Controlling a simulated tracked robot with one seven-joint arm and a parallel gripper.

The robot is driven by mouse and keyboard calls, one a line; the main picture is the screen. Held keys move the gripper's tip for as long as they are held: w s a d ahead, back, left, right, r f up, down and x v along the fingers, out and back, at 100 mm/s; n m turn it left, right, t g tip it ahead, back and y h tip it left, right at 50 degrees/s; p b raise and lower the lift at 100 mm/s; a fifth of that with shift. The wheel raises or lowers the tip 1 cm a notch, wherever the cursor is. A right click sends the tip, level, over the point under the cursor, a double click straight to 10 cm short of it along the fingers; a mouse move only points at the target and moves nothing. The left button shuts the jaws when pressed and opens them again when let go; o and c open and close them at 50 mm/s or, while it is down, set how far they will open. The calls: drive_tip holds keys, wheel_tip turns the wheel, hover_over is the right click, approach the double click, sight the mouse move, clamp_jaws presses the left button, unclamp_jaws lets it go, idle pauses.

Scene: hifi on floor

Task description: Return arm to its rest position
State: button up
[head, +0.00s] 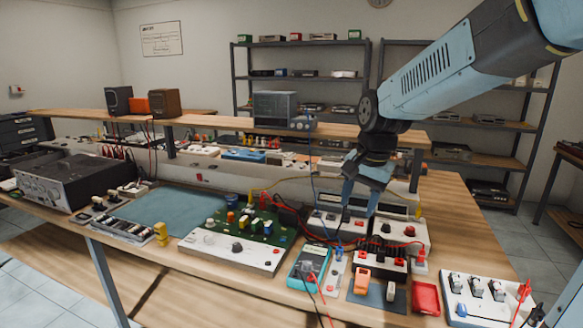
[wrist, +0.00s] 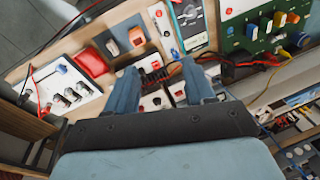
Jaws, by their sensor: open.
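My arm reaches in from the upper right in the head view, its gripper (head: 361,200) pointing down over the workbench. The gripper hangs above the white instrument boxes (head: 338,222) at the middle right of the bench. In the wrist view the two blue fingers of my gripper (wrist: 160,88) stand apart with nothing held between them. A small white and red unit (wrist: 153,101) shows beyond the gap. I cannot tell how far the fingertips are above the boxes.
A teal multimeter (head: 308,265), a red case (head: 425,298) and a switch panel (head: 480,297) lie along the front edge. A green circuit board unit (head: 240,240) is left of the gripper. A raised wooden shelf (head: 215,121) runs behind, with cables strung across the bench.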

drive_tip(key=s+d+r+n+t, duration=0.1)
drive_tip(key=s+d+r+n, duration=0.1)
drive_tip(key=s, duration=0.6)
drive_tip(key=s+d+r+n+t+h, duration=0.1)
drive_tip(key=s+d+n, duration=0.3)
drive_tip(key=s, duration=0.5)
drive_tip(key=shift+d+r+t, duration=0.65)
drive_tip(key=shift+d+t, duration=0.15)
drive_tip(key=shift+d, duration=0.35)
